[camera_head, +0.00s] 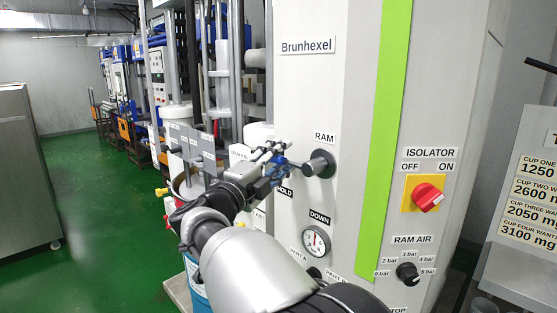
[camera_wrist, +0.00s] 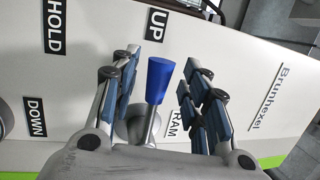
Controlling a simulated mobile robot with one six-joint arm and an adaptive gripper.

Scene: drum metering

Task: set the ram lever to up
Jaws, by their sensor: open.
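The ram lever (camera_wrist: 157,82) has a blue tapered knob on a metal stem. In the wrist view it stands between my gripper's (camera_wrist: 161,66) two open fingers, with gaps on both sides. Its knob appears toward the UP label (camera_wrist: 157,22), but it projects toward the camera, so I cannot tell its exact setting. The HOLD label (camera_wrist: 54,27) and DOWN label (camera_wrist: 36,117) are further left. In the head view my gripper (camera_head: 275,161) is beside the dark round lever hub (camera_head: 320,164), below the RAM label (camera_head: 324,137). There the fingers largely hide the lever and UP label.
The white machine panel (camera_head: 313,95) is close behind the fingers. A pressure gauge (camera_head: 316,241) is below the hub. A red isolator switch (camera_head: 427,197) and a black ram air knob (camera_head: 407,272) are to the right. Green floor (camera_head: 100,190) shows at left.

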